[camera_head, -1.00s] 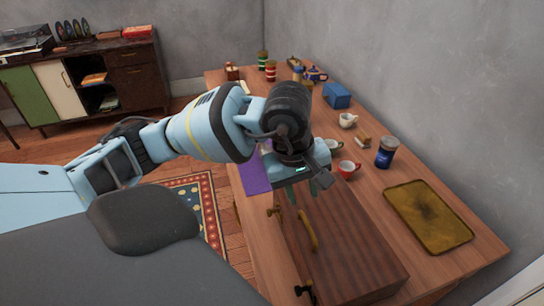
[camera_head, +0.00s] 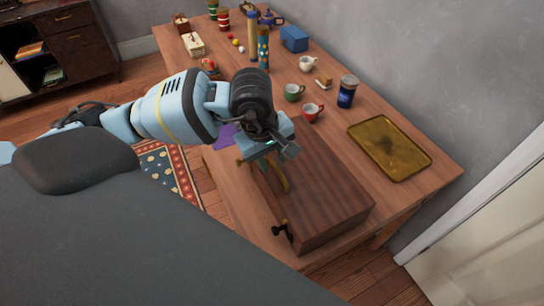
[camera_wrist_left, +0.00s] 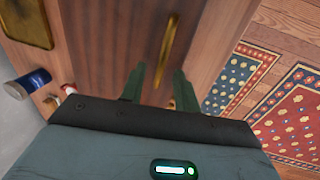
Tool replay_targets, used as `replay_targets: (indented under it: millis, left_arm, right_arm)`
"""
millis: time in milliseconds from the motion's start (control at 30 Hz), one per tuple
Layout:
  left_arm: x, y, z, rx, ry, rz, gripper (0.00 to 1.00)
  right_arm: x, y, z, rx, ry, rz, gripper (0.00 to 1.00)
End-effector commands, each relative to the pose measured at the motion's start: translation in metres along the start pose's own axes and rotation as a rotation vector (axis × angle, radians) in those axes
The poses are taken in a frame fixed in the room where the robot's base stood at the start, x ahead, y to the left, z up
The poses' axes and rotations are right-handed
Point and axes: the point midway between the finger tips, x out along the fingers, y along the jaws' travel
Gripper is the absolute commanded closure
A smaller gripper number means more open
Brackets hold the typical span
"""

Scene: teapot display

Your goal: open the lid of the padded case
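The padded case (camera_head: 325,185) is a dark brown wooden box with its lid shut, lying at the near part of the table. A curved brass handle (camera_head: 279,178) is on its left side, with a dark latch (camera_head: 283,231) at the near end. My left gripper (camera_head: 264,160) is over the case's far left part, close to the handle; its fingers are mostly hidden in the head view. In the left wrist view, the green fingers of the left gripper (camera_wrist_left: 160,88) are apart and empty, with the brass handle (camera_wrist_left: 167,48) just beyond them. My right gripper is out of view.
A gold tray (camera_head: 390,148) lies right of the case. A purple cloth (camera_head: 224,137) lies at the table's left edge. A wall borders the right.

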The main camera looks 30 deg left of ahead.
Motion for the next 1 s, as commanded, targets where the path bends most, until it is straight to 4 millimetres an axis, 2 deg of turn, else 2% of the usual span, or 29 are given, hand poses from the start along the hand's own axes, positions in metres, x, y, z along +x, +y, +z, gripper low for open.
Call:
replay_targets:
  millis: [267, 500, 533, 1000]
  left_arm:
    - [0.0019, -0.0001, 0.0, 0.0, 0.0, 0.0, 0.68]
    - [0.0017, 0.0, 0.0001, 0.0, 0.0, 0.0, 0.98]
    - [0.0017, 0.0, 0.0001, 0.0, 0.0, 0.0, 1.0]
    - [-0.0035, 0.0036, -0.0001, 0.0, 0.001, 0.003, 1.0]
  right_arm:
    - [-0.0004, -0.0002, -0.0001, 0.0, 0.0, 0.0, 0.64]
    - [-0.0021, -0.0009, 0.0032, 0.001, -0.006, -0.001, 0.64]
    - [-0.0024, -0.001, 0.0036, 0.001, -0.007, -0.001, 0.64]
    - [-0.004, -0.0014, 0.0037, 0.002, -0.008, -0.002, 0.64]
